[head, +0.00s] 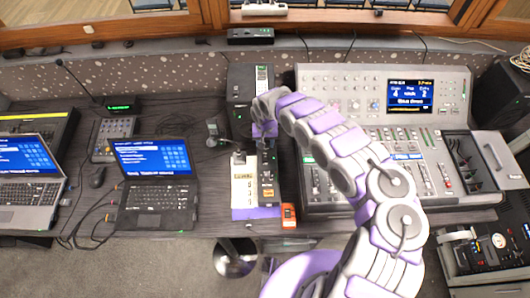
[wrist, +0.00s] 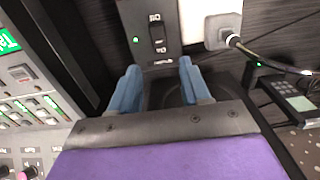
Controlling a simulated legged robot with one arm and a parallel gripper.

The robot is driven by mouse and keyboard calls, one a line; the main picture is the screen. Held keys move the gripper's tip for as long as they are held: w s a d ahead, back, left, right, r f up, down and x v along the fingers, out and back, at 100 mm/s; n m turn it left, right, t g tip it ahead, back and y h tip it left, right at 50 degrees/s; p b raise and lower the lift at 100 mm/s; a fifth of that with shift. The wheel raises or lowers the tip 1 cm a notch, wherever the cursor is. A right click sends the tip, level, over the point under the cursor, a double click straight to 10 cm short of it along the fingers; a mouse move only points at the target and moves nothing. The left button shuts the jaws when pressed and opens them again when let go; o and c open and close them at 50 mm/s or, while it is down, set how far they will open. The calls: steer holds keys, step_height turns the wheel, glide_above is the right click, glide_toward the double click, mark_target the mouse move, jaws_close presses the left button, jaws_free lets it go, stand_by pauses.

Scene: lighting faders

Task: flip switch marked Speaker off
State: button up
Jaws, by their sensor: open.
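A narrow dark panel (wrist: 140,45) with a small black rocker switch (wrist: 157,38) is at the top middle of the wrist view. Small white marks sit around the switch, too small to read for sure. My gripper (wrist: 160,82) is open and empty. Its two blue fingers are spread apart below the panel in the picture, with the switch lying beyond the gap between them. I cannot tell whether a fingertip touches the panel. In the head view my gripper (head: 265,132) is over the dark panel strip (head: 267,182) left of the mixing console, and my arm hides part of that area.
The mixing console (head: 345,205) fills the desk's right side. A handheld device (wrist: 295,98) lies farther right. Two laptops (head: 157,208) and a gooseneck microphone (head: 78,82) are on the left.

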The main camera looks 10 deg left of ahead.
mark_target(265, 155)
step_height(265, 155, down, 8)
steer(key=shift+f, duration=0.1)
stand_by(0.4)
jaws_close()
stand_by(0.4)
